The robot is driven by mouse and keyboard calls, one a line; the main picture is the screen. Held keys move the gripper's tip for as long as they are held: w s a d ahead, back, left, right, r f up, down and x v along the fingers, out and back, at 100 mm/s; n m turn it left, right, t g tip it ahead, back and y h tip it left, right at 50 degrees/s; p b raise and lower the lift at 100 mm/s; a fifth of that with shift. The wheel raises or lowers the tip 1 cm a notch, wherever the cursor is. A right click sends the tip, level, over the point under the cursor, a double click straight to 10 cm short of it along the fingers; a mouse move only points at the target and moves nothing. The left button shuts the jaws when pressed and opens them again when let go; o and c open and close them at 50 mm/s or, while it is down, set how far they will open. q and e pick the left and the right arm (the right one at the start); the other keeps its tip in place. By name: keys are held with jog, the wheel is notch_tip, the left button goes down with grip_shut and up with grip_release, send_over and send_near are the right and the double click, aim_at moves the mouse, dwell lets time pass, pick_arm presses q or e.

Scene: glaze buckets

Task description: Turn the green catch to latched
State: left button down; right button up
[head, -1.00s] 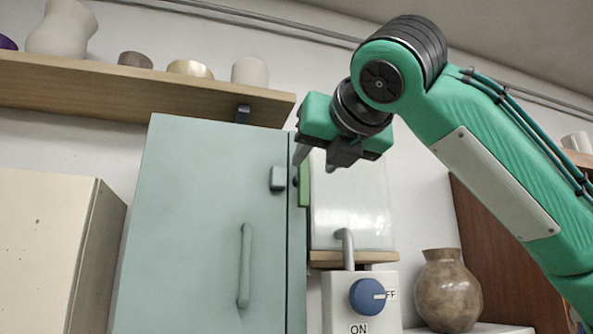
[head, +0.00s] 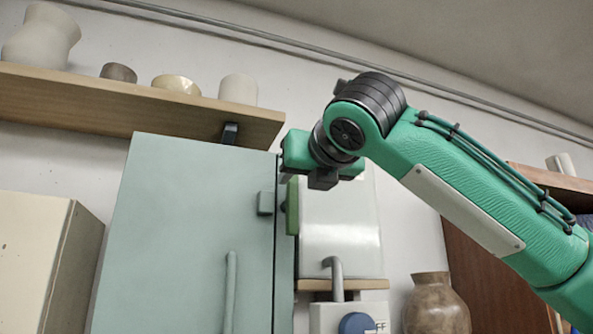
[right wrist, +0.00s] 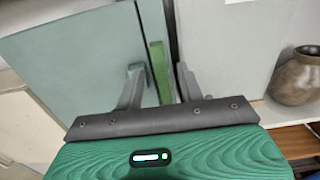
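The green catch (head: 292,205) is a narrow upright bar at the right edge of the pale green cabinet (head: 190,230), beside a small block (head: 266,203) on its door. In the head view, my right gripper (head: 305,179) is just above the catch, with its fingers pointing away and mostly hidden. In the right wrist view, my right gripper (right wrist: 160,78) is open, and the green catch (right wrist: 159,70) shows between its spread fingers, apart from both. The catch's lower end is hidden there by the gripper body. My left gripper is not in view.
A white panel (head: 340,225) stands close right of the catch. Below it is a grey box with a blue knob (head: 356,324). A brown vase (head: 436,305) stands further right. A wooden shelf (head: 130,105) with pots runs above the cabinet.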

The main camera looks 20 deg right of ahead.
jog(key=shift+w, duration=1.3)
grip_shut()
jog(key=shift+m, duration=0.4)
jog(key=d+f+m+b, duration=0.1)
jog(key=m, duration=0.4)
jog(key=f+m+b, duration=0.1)
jog(key=m+b, duration=0.1)
jog(key=m, duration=0.4)
jog(key=d+f+m+b, duration=0.1)
jog(key=m+b, duration=0.1)
jog(key=m, duration=0.4)
jog(key=shift+d, duration=0.35)
